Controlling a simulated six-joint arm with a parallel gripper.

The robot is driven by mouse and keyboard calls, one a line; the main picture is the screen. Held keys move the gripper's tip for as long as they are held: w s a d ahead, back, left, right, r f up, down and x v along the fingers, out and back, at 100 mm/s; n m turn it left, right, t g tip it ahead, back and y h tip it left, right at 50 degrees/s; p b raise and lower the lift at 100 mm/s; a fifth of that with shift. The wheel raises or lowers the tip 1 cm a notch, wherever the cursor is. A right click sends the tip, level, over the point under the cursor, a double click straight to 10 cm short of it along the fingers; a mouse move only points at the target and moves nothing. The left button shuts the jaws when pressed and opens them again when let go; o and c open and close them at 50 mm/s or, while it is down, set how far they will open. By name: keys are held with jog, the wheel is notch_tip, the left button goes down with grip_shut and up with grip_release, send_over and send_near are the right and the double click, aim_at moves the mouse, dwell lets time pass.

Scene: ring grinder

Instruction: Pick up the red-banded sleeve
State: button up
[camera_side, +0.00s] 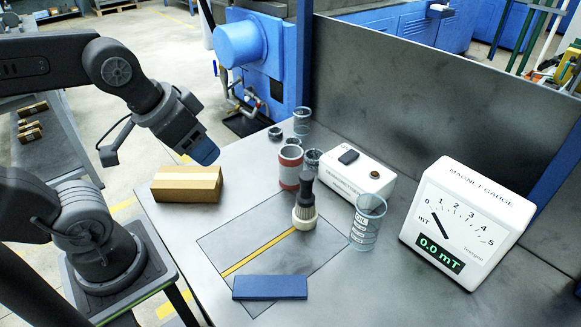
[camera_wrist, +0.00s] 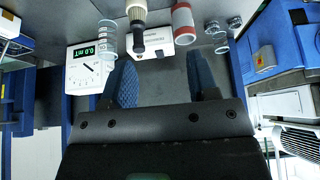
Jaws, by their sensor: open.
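The sleeve lies beyond the fingertips.
A brush (camera_side: 305,205) stands close in front of the sleeve. A demagnetizer box (camera_side: 352,182), a clear beaker (camera_side: 368,222) and a magnet gauge (camera_side: 462,225) stand to the right. Small dark rings (camera_side: 275,134) lie behind. The cardboard box (camera_side: 187,184) and blue block (camera_side: 270,288) are nearer.

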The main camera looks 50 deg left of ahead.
jog(key=o, duration=0.7)
jog(key=n+g, duration=0.6)
jog(key=n, duration=1.4)
send_over(290, 162)
jog(key=w+a, duration=0.2)
notch_tip(290, 162, down, 6)
jog(key=shift+a+f, duration=0.15)
jog(key=shift+f, duration=3.3)
jog(key=shift+a+f, duration=0.1)
jog(key=shift+f, duration=3.35)
